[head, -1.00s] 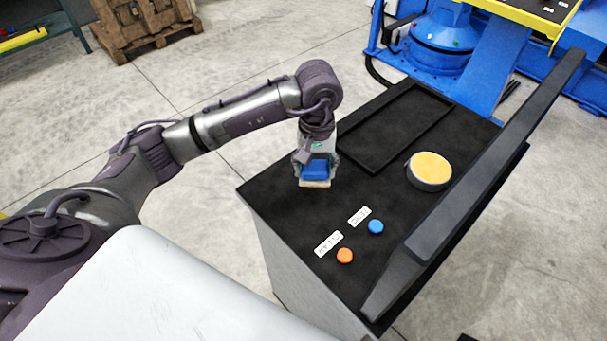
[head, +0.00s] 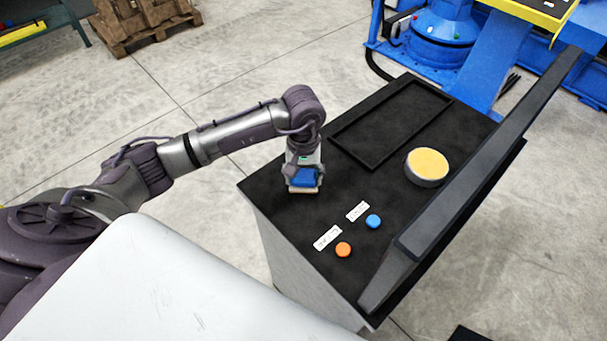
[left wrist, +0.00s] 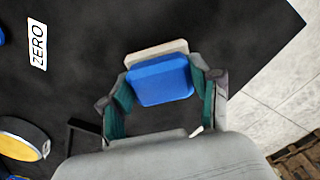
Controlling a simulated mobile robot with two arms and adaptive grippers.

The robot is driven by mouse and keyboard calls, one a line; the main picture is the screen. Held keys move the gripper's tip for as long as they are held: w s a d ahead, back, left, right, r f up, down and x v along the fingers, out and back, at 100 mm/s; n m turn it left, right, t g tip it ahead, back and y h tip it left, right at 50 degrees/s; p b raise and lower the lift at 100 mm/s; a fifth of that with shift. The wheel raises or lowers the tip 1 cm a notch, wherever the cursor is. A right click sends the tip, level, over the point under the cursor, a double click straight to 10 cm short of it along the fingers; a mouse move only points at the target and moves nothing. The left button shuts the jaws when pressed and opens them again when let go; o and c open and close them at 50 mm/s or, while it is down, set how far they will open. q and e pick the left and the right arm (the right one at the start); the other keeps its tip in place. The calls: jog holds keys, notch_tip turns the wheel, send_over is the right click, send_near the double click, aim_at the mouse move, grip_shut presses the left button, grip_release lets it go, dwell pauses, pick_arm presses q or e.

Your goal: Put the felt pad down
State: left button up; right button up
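The felt pad (head: 304,178) is a blue block with a pale beige layer underneath. It also shows in the left wrist view (left wrist: 160,80), between the two green-lined fingers. My left gripper (head: 303,172) points down over the near left part of the black console top (head: 262,187). In the left wrist view my left gripper (left wrist: 160,85) has a finger against each side of the blue block. The pad's underside is close to the top, but I cannot tell whether it touches. My right gripper is not in view.
A shallow rimmed tray area (head: 390,130) lies behind the pad. A yellow-topped round button (head: 427,163), a blue button (head: 373,221) and an orange button (head: 343,250) sit to the right, with two white labels. A raised dark bar (head: 470,180) runs along the right side.

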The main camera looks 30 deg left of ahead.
aim_at(303, 176)
pick_arm(q)
jog(key=o, duration=0.4)
jog(key=shift+r, duration=0.45)
notch_tip(303, 176, up, 12)
jog(key=b, duration=0.2)
jog(key=shift+f+b, duration=0.25)
jog(key=shift+b, duration=0.1)
jog(key=shift+s+f, duration=0.1)
